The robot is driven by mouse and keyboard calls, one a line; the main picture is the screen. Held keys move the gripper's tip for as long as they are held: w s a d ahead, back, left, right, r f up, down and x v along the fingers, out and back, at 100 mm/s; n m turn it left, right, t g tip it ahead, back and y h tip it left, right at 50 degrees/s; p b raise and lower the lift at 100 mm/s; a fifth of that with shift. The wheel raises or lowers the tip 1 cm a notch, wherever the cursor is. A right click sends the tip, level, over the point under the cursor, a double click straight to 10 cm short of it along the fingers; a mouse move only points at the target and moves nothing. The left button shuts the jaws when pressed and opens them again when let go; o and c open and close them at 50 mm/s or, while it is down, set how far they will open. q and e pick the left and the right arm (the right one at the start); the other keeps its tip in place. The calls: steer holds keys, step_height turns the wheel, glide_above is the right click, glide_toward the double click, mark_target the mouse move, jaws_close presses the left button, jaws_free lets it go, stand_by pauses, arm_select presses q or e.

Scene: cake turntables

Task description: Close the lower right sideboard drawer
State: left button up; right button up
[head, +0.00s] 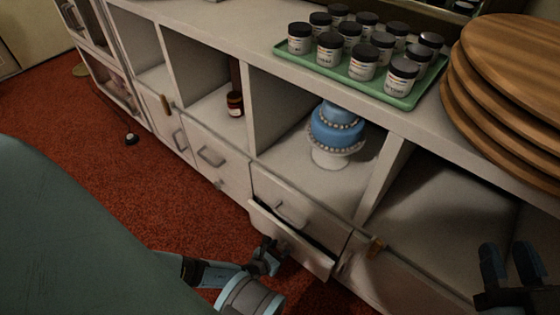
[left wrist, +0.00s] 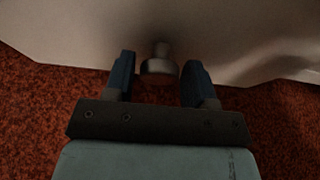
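The lower right drawer (head: 300,252) of the sideboard stands partly open, with a dark gap showing behind its top edge. My left gripper (head: 268,258) is low in front of this drawer's face. In the left wrist view the pale drawer front (left wrist: 75,30) fills the top, and a round metal knob (left wrist: 160,66) sticks out of it. The knob lies between the two blue fingertips of my left gripper (left wrist: 160,75), which are apart with space on both sides. My right gripper (head: 510,264) is at the lower right, fingers apart and empty.
Above is a shut drawer (head: 292,209) with a bar handle. A blue cake (head: 337,128) stands in the niche over it. A green tray (head: 404,102) of jars and stacked wooden boards (head: 510,75) sit on top. Red carpet (head: 120,185) lies clear in front.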

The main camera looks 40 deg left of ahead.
mark_target(286, 242)
arm_select(q)
jaws_close()
steer(key=w, duration=0.4)
steer(key=shift+d, duration=0.15)
steer(key=shift+w+r, duration=0.1)
steer(key=shift+w, duration=0.05)
steer(key=shift+o, duration=1.7)
jaws_free()
